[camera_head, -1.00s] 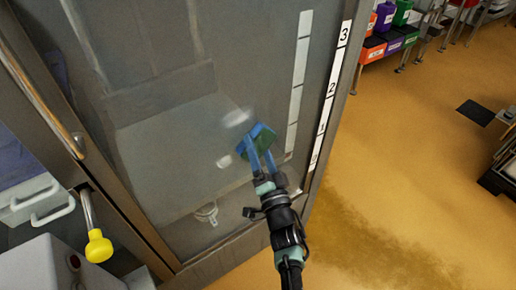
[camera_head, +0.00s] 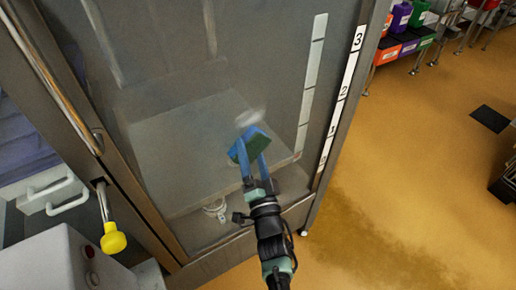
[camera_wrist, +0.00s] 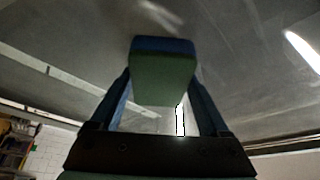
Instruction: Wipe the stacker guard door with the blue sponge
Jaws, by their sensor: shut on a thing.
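The stacker guard door (camera_head: 165,115) is a large clear panel in a grey-brown metal frame, filling the left half of the head view. My gripper (camera_head: 254,160) is in front of its lower right part, shut on the blue sponge (camera_head: 250,146), which has a green face. The sponge is at the panel; I cannot tell for sure whether it touches. A whitish smudge (camera_head: 249,118) shows on the panel just above the sponge. In the wrist view the sponge (camera_wrist: 163,72) sits between my two blue fingers (camera_wrist: 163,100), with the pale streaked panel beyond it.
A numbered white strip (camera_head: 343,92) runs up the door's right frame. A yellow knob (camera_head: 113,239) on a rod and a grey box (camera_head: 62,268) stand at lower left. Coloured bins (camera_head: 405,42) are at the upper right. The orange floor right of the door is mostly open.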

